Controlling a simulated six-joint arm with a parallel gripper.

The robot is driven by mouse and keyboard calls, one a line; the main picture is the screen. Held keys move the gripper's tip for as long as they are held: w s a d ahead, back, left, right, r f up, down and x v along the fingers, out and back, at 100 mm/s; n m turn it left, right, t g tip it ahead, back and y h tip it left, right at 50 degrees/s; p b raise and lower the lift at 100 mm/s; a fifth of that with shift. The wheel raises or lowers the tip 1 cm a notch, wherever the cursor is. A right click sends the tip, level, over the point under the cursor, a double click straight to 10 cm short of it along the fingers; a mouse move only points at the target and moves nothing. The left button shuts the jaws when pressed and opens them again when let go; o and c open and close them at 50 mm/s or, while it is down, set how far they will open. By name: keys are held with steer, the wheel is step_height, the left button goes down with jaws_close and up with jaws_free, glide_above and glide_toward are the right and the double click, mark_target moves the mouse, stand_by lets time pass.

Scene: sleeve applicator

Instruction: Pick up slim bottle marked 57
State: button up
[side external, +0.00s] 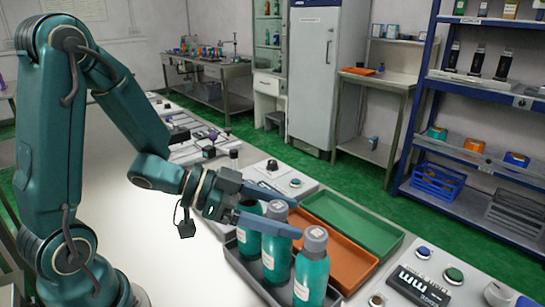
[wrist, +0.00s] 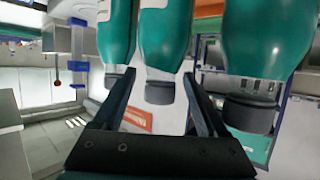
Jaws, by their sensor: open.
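Three slim teal bottles with grey caps stand upright in a row in a dark grey tray (side external: 245,270): a rear bottle (side external: 249,243), a middle bottle (side external: 276,260) and a front bottle (side external: 311,272). Their pale labels are too small to read, so I cannot tell which is marked 57. My gripper (side external: 287,214) is open, its fingers level with the caps and reaching to either side of the middle bottle's cap. In the wrist view the bottles appear upside down, and the middle bottle (wrist: 165,38) lies between the spread fingers (wrist: 160,92), with no clear contact. The other two bottles flank it.
An orange tray (side external: 340,258) and a green tray (side external: 352,222) lie empty to the right of the bottles. A control panel with buttons (side external: 424,285) is at the front right. The neighbouring bottles stand close to my fingers. The pale table (side external: 130,190) is clear on the left.

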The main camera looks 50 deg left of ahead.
steer(key=shift+x, duration=1.2)
jaws_close()
stand_by(0.6)
